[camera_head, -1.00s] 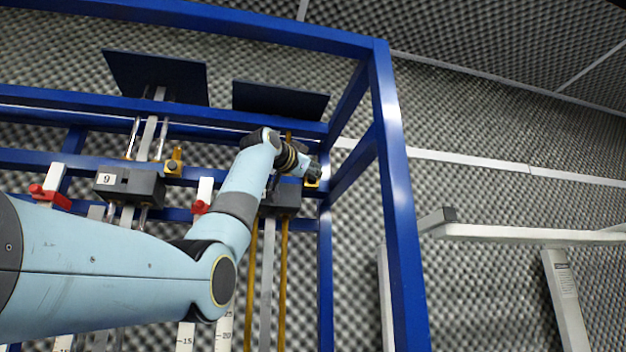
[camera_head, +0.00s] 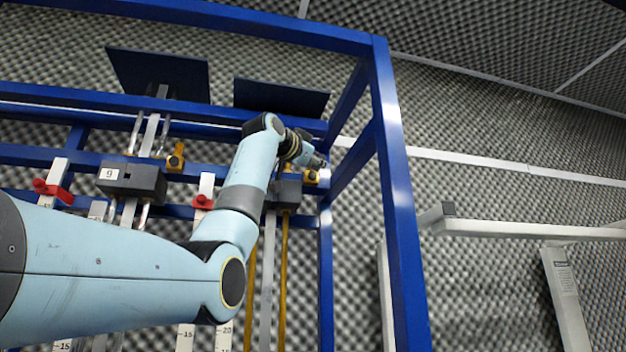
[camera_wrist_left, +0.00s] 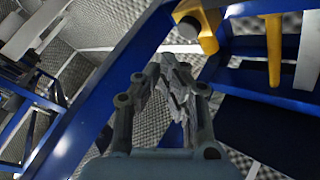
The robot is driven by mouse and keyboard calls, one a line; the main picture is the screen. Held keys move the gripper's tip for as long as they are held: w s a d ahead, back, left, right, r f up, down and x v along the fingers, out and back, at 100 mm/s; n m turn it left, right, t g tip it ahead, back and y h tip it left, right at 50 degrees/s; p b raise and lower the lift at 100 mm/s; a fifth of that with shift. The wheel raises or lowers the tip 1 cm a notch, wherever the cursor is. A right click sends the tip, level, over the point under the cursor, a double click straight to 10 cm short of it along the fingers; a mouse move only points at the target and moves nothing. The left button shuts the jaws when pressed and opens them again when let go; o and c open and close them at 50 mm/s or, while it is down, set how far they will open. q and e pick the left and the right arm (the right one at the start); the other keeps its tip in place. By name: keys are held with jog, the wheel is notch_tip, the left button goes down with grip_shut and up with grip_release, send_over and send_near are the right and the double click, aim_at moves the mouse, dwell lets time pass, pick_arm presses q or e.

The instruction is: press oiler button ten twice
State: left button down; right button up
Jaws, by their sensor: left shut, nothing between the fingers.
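A yellow button housing with a dark round button (camera_head: 311,177) sits at the right end of the blue frame, beside the right-hand dark block (camera_head: 287,193). No number is readable on that block, which my arm partly covers. The housing also shows at the top of the left wrist view (camera_wrist_left: 203,28). My left gripper (camera_head: 321,163) is shut and empty, just above and right of the button. In the left wrist view its fingertips (camera_wrist_left: 172,62) lie below and left of the button, visibly apart from it in the picture. My right gripper is not in view.
A second yellow button housing (camera_head: 175,160) sits beside the block labelled 9 (camera_head: 132,181). The blue frame's right post (camera_head: 391,190) stands close to my gripper. Red clamps (camera_head: 52,190) sit on white scales at left. A pale rail stand (camera_head: 530,232) is at right.

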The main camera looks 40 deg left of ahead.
pick_arm(q)
jog(key=shift+s+d+b, duration=0.6)
jog(key=shift+s+d, duration=0.45)
jog(key=shift+d, duration=0.15)
dwell(1.1)
jog(key=s+d+p, duration=0.1)
jog(key=s+d, duration=0.1)
jog(key=d, duration=0.1)
jog(key=shift+s, duration=0.25)
jog(key=shift+w+a, duration=0.1)
jog(key=shift+a, duration=0.05)
